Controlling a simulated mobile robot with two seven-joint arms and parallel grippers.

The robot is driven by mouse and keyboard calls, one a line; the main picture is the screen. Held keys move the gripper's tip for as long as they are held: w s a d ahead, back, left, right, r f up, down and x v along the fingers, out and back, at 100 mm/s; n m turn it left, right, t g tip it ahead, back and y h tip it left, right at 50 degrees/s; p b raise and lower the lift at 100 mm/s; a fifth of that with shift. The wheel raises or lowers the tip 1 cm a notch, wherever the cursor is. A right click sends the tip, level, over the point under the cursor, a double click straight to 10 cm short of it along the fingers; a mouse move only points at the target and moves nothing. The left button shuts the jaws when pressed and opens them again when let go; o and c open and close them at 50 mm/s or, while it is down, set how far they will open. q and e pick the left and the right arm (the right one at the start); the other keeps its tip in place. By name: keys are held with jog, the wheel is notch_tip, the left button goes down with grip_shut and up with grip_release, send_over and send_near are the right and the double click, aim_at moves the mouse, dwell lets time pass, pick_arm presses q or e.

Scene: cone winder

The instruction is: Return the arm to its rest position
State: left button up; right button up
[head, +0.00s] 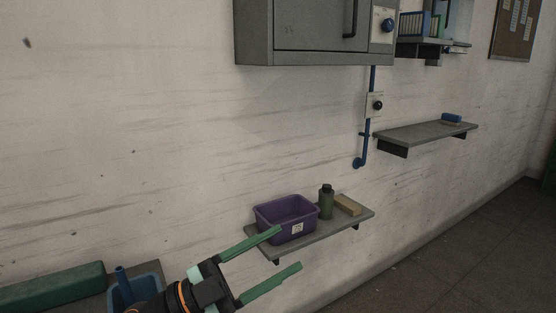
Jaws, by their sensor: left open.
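My left gripper (284,250) comes in from the bottom left. Its two green fingers are spread wide with nothing between them. In the picture its upper finger overlaps the front edge of a grey wall shelf (338,236) and lies just below a purple bin (273,224). I cannot tell from this one view how far the fingers are from the shelf. My right gripper does not show.
On the shelf stand the bin, a dark green bottle (326,203) and a tan block (347,205). A blue container (147,291) and a long green box (55,287) are at bottom left. A grey cabinet (310,28) and a second shelf (423,133) are on the wall. Floor (440,260) at right is clear.

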pick_arm(q)
jog(key=w+a+f+n+t+y, duration=0.2)
jog(key=a+f+n+t+y, duration=0.4)
jog(key=n+y, duration=0.35)
jog(key=w+a+f+n+t+y, duration=0.2)
jog(key=a+f+n+t+y, duration=0.25)
jog(key=a+n+y, duration=0.45)
jog(key=s+a+f+n+g+y, duration=0.2)
jog(key=s+a+f+n+g, duration=0.15)
jog(key=f, duration=0.65)
jog(key=s+a+f+g, duration=0.1)
jog(key=s+f+g, duration=0.55)
jog(key=s, duration=0.45)
jog(key=s+a+f+g, duration=0.1)
jog(key=s+f+g, duration=0.5)
jog(key=s, duration=0.4)
jog(key=w+d+f+t+h, duration=0.1)
jog(key=d+f+t, duration=0.1)
jog(key=f, duration=0.4)
jog(key=w+d+f+m+t+h, duration=0.1)
jog(key=w+d+f+t, duration=0.1)
jog(key=f+t, duration=0.2)
jog(key=shift+w+d+f+t, duration=0.15)
jog(key=shift+w+f+t, duration=0.2)
jog(key=shift+f, duration=1.05)
